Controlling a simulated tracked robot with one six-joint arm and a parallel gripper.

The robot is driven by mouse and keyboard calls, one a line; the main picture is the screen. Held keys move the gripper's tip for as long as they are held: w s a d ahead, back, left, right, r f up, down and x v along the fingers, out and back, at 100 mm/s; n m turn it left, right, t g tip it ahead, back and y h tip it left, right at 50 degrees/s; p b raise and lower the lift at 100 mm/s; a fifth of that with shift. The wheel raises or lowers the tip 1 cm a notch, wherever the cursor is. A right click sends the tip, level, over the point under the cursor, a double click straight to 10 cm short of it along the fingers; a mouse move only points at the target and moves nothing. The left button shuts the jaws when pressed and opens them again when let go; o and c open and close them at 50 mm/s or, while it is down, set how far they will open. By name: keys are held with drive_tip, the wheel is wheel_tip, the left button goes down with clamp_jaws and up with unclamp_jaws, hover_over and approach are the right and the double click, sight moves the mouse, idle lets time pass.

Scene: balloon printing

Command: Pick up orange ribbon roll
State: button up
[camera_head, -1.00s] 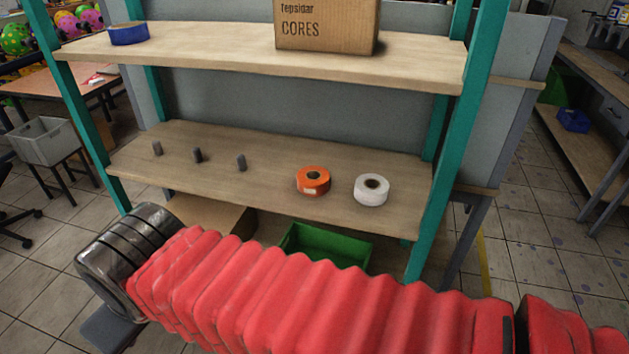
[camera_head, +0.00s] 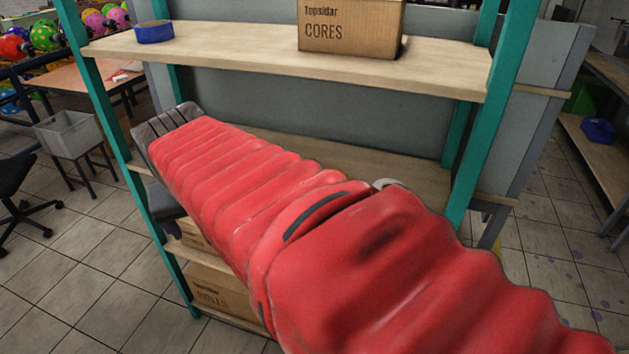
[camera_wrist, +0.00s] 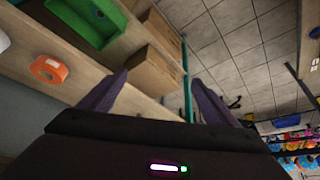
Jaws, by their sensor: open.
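The orange ribbon roll (camera_wrist: 49,69) lies on a wooden shelf board (camera_wrist: 85,82) at the left of the wrist view, apart from my gripper. My gripper (camera_wrist: 158,97) is open and empty in the wrist view, its two dark fingers spread apart. In the head view my red-sleeved arm covers most of the lower shelf (camera_head: 335,150), so the orange roll is hidden there. A small rim of the white roll (camera_head: 388,183) shows behind my arm.
A teal shelf post (camera_head: 135,185) stands near my wrist at the left. A cardboard box (camera_head: 350,28) and a blue roll (camera_head: 154,32) sit on the upper shelf. In the wrist view a green bin (camera_wrist: 92,22) and cardboard boxes (camera_wrist: 150,72) are below the shelf.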

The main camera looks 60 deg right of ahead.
drive_tip(key=shift+o, duration=0.4)
drive_tip(key=s+d+r+m+g+h, duration=0.1)
drive_tip(key=d+m, duration=0.4)
drive_tip(key=d, duration=0.9)
drive_tip(key=shift+s+r+m+g+h, duration=0.15)
drive_tip(key=shift+s+m+g+h, duration=0.15)
drive_tip(key=shift+s+g+h, duration=0.25)
drive_tip(key=s+d+m+g, duration=0.2)
drive_tip(key=s+d+m, duration=0.3)
drive_tip(key=d, duration=0.8)
drive_tip(key=shift+s+r, duration=0.2)
drive_tip(key=shift+s, duration=0.4)
drive_tip(key=shift+g+h, duration=0.25)
drive_tip(key=shift+x, duration=4.3)
drive_tip(key=shift+w+f, duration=0.1)
drive_tip(key=shift+x, duration=2.5)
drive_tip(key=shift+w+d, duration=0.1)
